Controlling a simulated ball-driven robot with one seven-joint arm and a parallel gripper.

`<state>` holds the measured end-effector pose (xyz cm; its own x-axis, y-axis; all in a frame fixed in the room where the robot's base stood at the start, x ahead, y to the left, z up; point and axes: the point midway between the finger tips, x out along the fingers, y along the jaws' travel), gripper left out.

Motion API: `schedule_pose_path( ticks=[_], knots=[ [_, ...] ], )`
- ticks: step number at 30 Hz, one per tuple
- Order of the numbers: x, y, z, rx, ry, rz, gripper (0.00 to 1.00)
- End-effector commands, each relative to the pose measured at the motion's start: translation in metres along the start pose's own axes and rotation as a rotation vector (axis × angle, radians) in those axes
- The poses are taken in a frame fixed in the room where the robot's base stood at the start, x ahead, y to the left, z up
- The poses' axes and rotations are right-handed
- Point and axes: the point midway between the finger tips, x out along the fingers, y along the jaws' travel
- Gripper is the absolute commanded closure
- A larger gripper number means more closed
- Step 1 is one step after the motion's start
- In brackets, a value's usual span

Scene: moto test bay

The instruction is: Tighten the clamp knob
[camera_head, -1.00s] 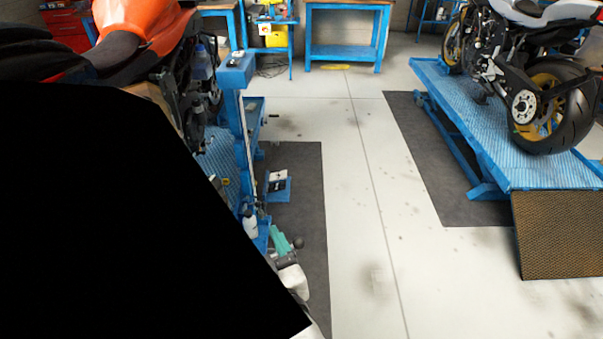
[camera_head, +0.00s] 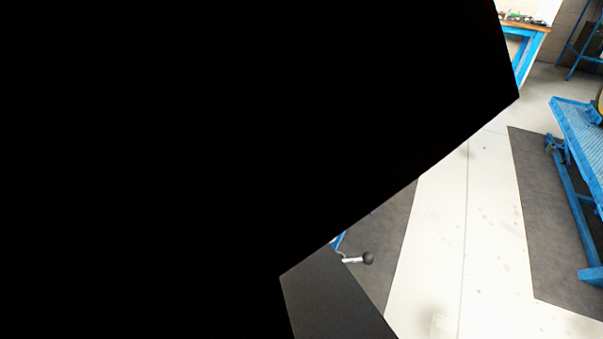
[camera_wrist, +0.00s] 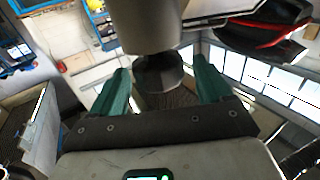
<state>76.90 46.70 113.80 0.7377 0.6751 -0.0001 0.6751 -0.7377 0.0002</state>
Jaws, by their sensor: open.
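In the wrist view, my gripper (camera_wrist: 161,68) is open, with a teal finger on each side. A dark, faceted, round piece (camera_wrist: 158,76) shows between the fingers, at the end of a thick grey cylinder (camera_wrist: 150,27). It may be the clamp knob, but I cannot tell for certain. Gaps show between this piece and both fingers, and I see no grip on it. In the head view, my gripper and the piece are hidden behind a large black shape. A short metal lever with a dark ball end (camera_head: 368,258) shows at that shape's lower edge.
Black covers most of the head view. A blue lift table (camera_head: 585,145) stands on a dark mat (camera_head: 545,205) at the right. Pale floor (camera_head: 475,220) between the mats is clear. A blue workbench (camera_head: 527,45) stands at the back.

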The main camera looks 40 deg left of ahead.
Motion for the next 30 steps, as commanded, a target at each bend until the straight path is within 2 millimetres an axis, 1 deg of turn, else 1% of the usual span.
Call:
schedule_pose_path(
  ticks=[1,5,14,27,30],
  knots=[
    [0.0049,0.0002,-0.0012,0.001,0.0,0.0,0.22],
    [0.0115,0.0005,-0.0003,0.001,0.0,0.001,0.22],
    [0.0129,0.0006,0.0006,0.001,-0.001,0.001,0.22],
    [0.0127,0.0004,0.0004,0.0,0.0,0.001,0.64],
    [0.0127,0.0004,0.0004,0.0,0.0,0.001,0.72]
  ],
)
